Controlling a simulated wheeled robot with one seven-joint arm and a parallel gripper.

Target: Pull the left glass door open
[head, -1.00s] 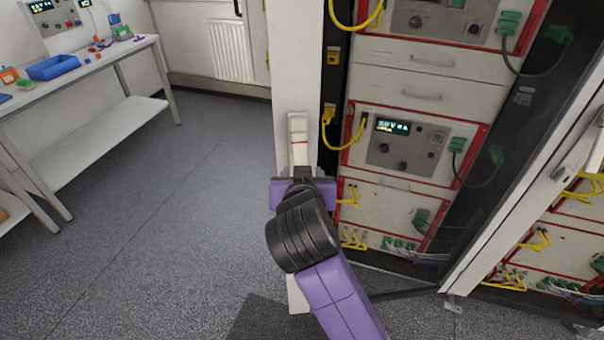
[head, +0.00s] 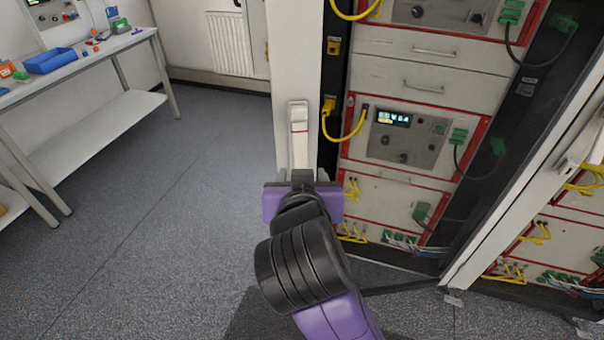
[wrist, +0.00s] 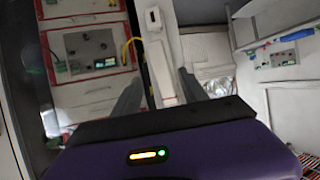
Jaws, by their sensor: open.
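The left glass door's white upright frame (head: 293,60) stands left of the instrument rack in the head view. A pale vertical bar handle (head: 299,118) with a red line is on it. My gripper (head: 303,176) is at the lower part of this handle. In the wrist view the handle (wrist: 156,50) runs down between the two grey fingers of my gripper (wrist: 158,80). The fingers are apart, one on each side of it. Contact with the handle cannot be told. My wrist hides the lower door frame in the head view.
The rack (head: 415,140) with red-edged instruments and yellow cables is right of the handle. Another white door frame (head: 515,180) slants farther right. A workbench (head: 85,62) with a blue tray (head: 50,61) stands at the left. The floor (head: 150,220) between is clear.

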